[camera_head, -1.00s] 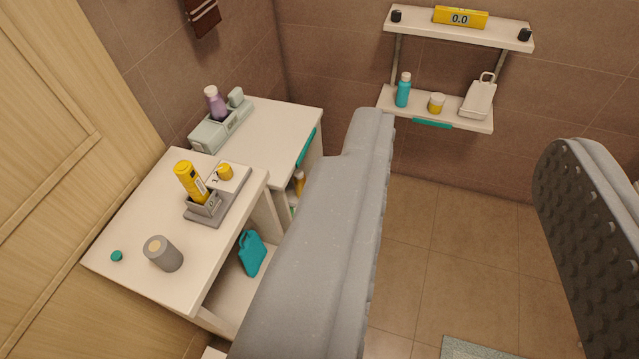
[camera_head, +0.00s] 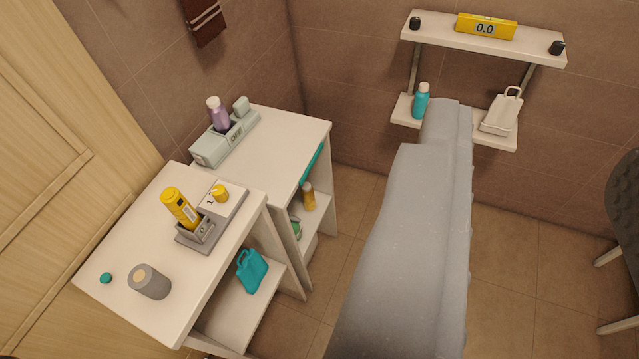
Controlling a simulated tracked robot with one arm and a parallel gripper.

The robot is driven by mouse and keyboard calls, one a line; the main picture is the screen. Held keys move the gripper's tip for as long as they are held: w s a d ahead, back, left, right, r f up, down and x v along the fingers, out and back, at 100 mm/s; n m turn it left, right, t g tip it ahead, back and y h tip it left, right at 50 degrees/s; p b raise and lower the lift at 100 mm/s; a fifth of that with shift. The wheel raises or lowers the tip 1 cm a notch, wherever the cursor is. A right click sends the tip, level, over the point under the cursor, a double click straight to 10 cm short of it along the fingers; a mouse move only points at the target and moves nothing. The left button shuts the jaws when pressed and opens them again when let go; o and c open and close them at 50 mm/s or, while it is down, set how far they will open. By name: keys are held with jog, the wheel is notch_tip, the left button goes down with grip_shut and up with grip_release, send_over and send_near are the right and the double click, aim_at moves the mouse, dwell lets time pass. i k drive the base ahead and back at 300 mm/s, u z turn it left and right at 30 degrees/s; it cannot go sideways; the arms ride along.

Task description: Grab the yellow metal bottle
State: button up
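A yellow bottle (camera_head: 180,208) stands slightly tilted in a grey holder (camera_head: 198,234) on the near white cabinet (camera_head: 215,270) at left. A smaller orange-yellow bottle (camera_head: 308,196) stands on an inner shelf of the farther cabinet. I cannot tell which is metal. My gripper (camera_head: 540,150) is open and empty, its two large grey fingers wide apart. It is in the right half of the view, well right of both bottles in the picture. The left finger hides part of the wall shelf; the right finger is cut off by the picture edge.
A white box with a yellow knob (camera_head: 219,193) touches or nearly touches the holder. A grey cylinder (camera_head: 150,281) and teal cap (camera_head: 106,277) are in front. A purple bottle (camera_head: 218,115) is behind. The wall shelf (camera_head: 405,110) is at the back. Tiled floor is clear.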

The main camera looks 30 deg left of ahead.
aim_at(306, 190)
jog(key=i, duration=1.3)
jog(key=u, duration=0.1)
